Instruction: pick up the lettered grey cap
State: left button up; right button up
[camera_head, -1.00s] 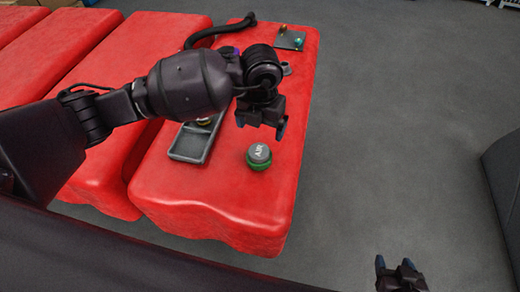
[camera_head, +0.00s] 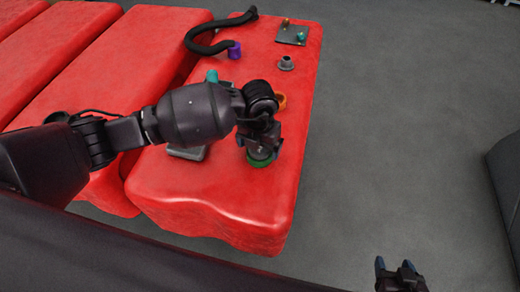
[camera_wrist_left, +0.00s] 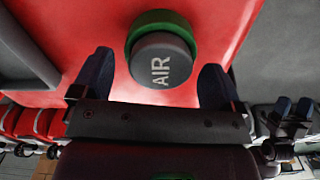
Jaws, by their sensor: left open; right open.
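The grey cap (camera_wrist_left: 160,62) with the letters AIR sits on a green ring (camera_wrist_left: 150,20) on the red tank top. My left gripper (camera_wrist_left: 157,80) is open, with one finger on each side of the cap in the left wrist view; whether they touch it I cannot tell. In the head view the left gripper (camera_head: 262,148) is over the cap and hides most of it, with the green ring (camera_head: 259,163) showing below. My right gripper (camera_head: 396,268) is open and empty, low at the right, away from the tank.
A grey tray (camera_head: 187,153) lies left of the cap, partly hidden by my arm. Farther back on the red tank (camera_head: 215,205) are a black hose (camera_head: 190,40) with a purple end (camera_head: 234,50), a grey flanged part (camera_head: 286,63), an orange part (camera_head: 281,101) and a small plate (camera_head: 292,37).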

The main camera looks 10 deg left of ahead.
pick_arm(q)
jog(key=shift+c, duration=0.5)
jog(key=c, duration=1)
jog(key=shift+c, duration=0.2)
jog(key=shift+r, duration=0.2)
notch_tip(320, 180, up, 20)
jog(key=p, duration=0.3)
jog(key=shift+r, duration=0.15)
jog(key=shift+r+p, duration=0.25)
jog(key=shift+p, duration=0.1)
